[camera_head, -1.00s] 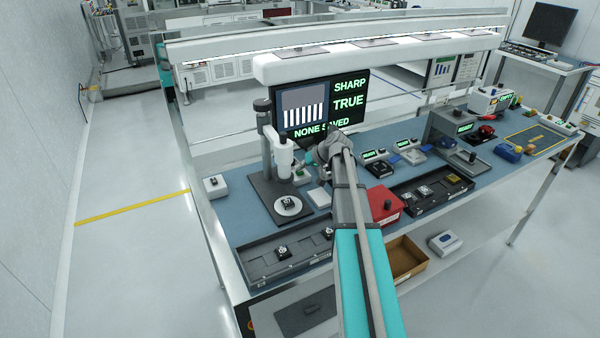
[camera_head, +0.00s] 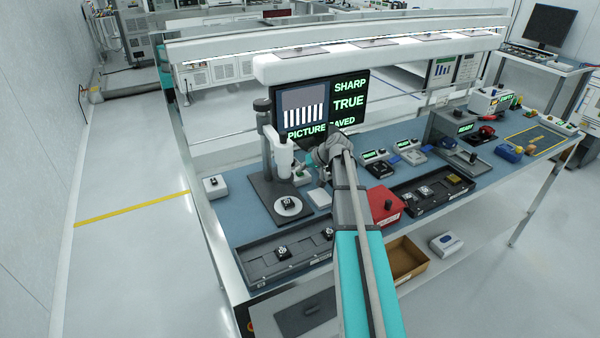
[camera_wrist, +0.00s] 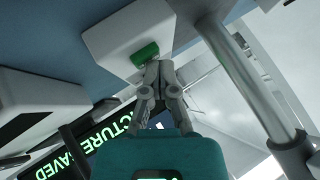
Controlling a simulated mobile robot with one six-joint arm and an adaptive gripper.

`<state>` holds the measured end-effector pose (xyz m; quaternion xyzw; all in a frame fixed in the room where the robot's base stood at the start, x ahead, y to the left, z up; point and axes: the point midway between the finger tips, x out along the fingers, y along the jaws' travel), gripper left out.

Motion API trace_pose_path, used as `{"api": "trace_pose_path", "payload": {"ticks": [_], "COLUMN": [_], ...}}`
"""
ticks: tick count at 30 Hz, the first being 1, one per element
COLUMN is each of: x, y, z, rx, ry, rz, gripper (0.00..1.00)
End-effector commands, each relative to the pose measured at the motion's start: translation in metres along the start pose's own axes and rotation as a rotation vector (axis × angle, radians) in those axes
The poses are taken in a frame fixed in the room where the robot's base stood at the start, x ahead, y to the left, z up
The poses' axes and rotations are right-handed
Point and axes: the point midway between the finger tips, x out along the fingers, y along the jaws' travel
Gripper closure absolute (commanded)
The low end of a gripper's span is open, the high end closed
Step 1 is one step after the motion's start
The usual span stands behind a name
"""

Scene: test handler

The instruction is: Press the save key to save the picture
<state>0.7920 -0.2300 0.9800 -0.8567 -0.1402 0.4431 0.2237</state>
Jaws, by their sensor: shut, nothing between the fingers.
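The save key is a green button (camera_wrist: 145,53) on a white box (camera_wrist: 112,36) in the wrist view. My gripper (camera_wrist: 152,72) is shut and empty, with its fingertips at the edge of the green key, seemingly touching it. How far the key is pressed in cannot be told. In the head view the box is largely hidden behind my wrist. The sign also shows in the wrist view (camera_wrist: 95,150).
A microscope (camera_head: 283,155) stands just left of my wrist, with a dark part on its round stage (camera_head: 288,207). A red box (camera_head: 385,203) and a dark tray (camera_head: 250,262) lie nearer the front. The blue bench top (camera_head: 235,222) has bare room at left.

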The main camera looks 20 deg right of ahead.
Motion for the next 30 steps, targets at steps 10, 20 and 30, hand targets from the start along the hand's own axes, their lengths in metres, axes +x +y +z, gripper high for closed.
{"api": "trace_pose_path", "payload": {"ticks": [10,20,30], "x": [0.0,-0.001,-0.011], "y": [0.0,-0.001,-0.008], "z": [0.0,-0.001,-0.008], "rx": [0.0,0.0,0.0], "ry": [0.0,0.0,0.0], "rz": [0.001,0.001,0.001], "gripper": [1.0,1.0,1.0]}}
